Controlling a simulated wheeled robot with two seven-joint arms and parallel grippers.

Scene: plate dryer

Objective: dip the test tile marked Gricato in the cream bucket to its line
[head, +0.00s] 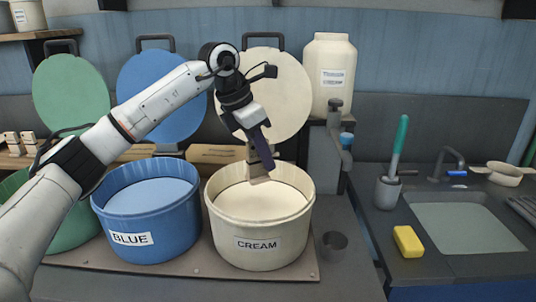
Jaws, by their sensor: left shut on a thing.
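My left gripper (262,152) comes in from the left over the cream bucket (228,222) and points down. It is shut on a small pale tan tile (259,172), which hangs tilted inside the bucket's mouth. The tile's lower end is close to the cream glaze (262,200); I cannot tell whether it touches. The mark and line on the tile are too small to read. The bucket is round, open, and labelled CREAM. My right gripper is not in view.
The blue bucket (170,240) stands left of the cream one, with a green bucket (70,232) beyond. Green, blue and cream lids (290,80) stand behind. A small grey cup (334,245) is at the right, then a yellow sponge (407,241) and sink (465,228).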

